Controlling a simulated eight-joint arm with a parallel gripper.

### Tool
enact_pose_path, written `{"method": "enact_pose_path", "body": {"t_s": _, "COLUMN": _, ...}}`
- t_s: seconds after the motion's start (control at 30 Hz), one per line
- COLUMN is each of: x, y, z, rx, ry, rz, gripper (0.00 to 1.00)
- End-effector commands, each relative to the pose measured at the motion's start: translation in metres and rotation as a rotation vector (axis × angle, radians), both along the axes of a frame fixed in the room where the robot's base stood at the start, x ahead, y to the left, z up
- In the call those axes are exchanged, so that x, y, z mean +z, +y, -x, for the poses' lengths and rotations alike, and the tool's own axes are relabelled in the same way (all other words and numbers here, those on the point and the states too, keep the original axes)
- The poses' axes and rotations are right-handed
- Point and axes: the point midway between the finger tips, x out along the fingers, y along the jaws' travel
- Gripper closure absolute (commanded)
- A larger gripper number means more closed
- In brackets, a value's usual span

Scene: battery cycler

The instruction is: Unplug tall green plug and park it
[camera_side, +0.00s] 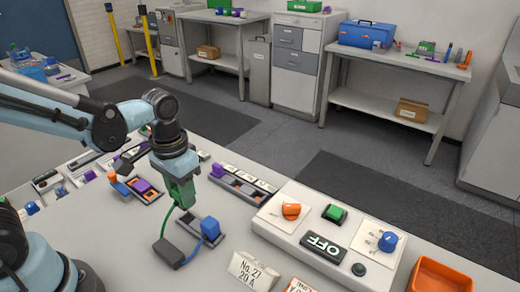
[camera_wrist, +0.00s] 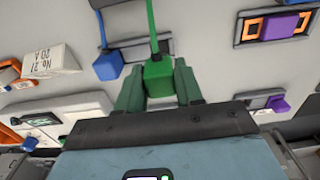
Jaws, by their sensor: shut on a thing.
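My gripper (camera_wrist: 158,84) is shut on the green plug (camera_wrist: 158,72), which sits between its two dark green fingers in the wrist view. In the side view my gripper (camera_side: 182,192) points down over the bench, and fingers and plug are hard to tell apart there. A green cable (camera_wrist: 152,28) runs from the plug to a dark grey box (camera_side: 168,253) on the bench. The plug looks held above the bench, clear of a grey socket strip (camera_side: 196,233). A blue plug (camera_side: 210,228) stands at the right end of that strip; it also shows in the wrist view (camera_wrist: 107,65).
A white control panel (camera_side: 318,248) with an orange knob, green switch, blue knob and OFF display lies to the right. A purple plug (camera_side: 142,185) sits left, another purple plug (camera_side: 218,170) behind. A "No. 21 20 A" sign (camera_side: 252,270) and orange bin (camera_side: 438,277) are in front.

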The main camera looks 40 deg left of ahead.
Motion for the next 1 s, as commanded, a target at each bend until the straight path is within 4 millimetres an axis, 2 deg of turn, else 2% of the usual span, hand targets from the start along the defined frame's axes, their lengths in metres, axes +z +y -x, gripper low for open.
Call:
{"method": "enact_pose_path", "body": {"t_s": 0.3, "x": -0.028, "y": 0.000, "z": -0.001, "rx": 0.000, "ry": 0.000, "rz": 0.000, "gripper": 1.00}}
{"method": "enact_pose_path", "body": {"t_s": 0.5, "x": -0.040, "y": 0.000, "z": -0.001, "rx": 0.000, "ry": 0.000, "rz": 0.000, "gripper": 1.00}}
{"method": "enact_pose_path", "body": {"t_s": 1.0, "x": -0.044, "y": 0.000, "z": 0.000, "rx": 0.000, "ry": 0.000, "rz": 0.000, "gripper": 1.00}}
